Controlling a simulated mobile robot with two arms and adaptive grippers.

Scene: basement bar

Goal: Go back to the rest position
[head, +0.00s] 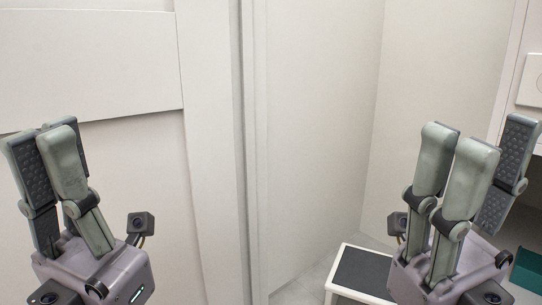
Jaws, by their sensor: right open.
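My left gripper (42,140) is at the left of the head view, fingers pointing up. The dark ribbed pad of one finger shows, apart from the grey fingers beside it, so it looks open, and nothing is seen between the fingers. My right gripper (490,135) is at the right, also pointing up. It is open and empty, with one ribbed pad facing the two grey fingers. Both grippers stand raised at about the same height, well apart from each other.
A white panelled surface (95,65) fills the left behind my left gripper. A pale wall (310,130) stands in the middle. A dark-topped step stool (362,271) is low near my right gripper. A green object (527,268) shows at the right edge. The space between the grippers looks clear.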

